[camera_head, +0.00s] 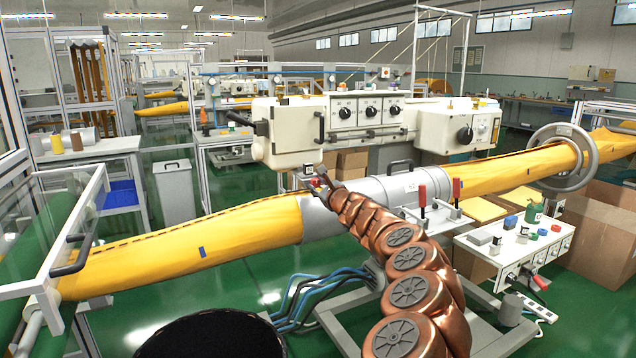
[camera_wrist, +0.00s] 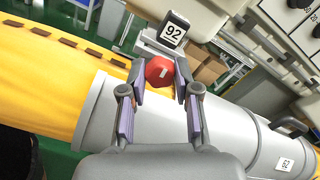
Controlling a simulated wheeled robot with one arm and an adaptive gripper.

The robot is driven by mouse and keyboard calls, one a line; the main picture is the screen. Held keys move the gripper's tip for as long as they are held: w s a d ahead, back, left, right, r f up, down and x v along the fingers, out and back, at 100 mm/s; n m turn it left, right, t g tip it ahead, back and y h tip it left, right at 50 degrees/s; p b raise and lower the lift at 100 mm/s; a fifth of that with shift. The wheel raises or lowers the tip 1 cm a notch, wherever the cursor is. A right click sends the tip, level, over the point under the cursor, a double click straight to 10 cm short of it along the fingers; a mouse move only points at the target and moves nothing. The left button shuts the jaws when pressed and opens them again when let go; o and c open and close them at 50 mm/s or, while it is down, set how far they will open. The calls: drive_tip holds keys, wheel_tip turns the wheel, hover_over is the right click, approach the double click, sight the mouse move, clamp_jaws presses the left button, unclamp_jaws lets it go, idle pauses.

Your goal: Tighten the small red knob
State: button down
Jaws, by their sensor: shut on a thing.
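The small red knob (camera_wrist: 159,71) shows in the wrist view, with a short white mark on its face. In the head view my gripper (camera_head: 322,186) is at the end of my copper-coloured arm, by the left end of the grey cylinder. The knob is a small red spot there, partly hidden by the fingers.
A grey metal cylinder (camera_head: 385,197) wraps the long yellow tube (camera_head: 190,244) just below my gripper. A white machine housing (camera_head: 290,135) with dials stands close behind. Red-handled clamps (camera_head: 422,195) stand to the right. A white control box (camera_head: 520,250) is at the lower right.

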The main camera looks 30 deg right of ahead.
sight(317, 183)
drive_tip(key=shift+f+m, duration=0.1)
drive_tip(key=shift+m, duration=0.4)
drive_tip(key=c, duration=0.8)
unclamp_jaws()
drive_tip(key=shift+c, duration=0.2)
drive_tip(key=shift+s, duration=0.15)
drive_tip(key=shift+s, duration=0.75)
drive_tip(key=shift+s+a, duration=0.1)
drive_tip(key=shift+s, duration=0.85)
drive_tip(key=s, duration=0.8)
drive_tip(key=shift+s+a, duration=0.15)
drive_tip(key=shift+a, duration=0.25)
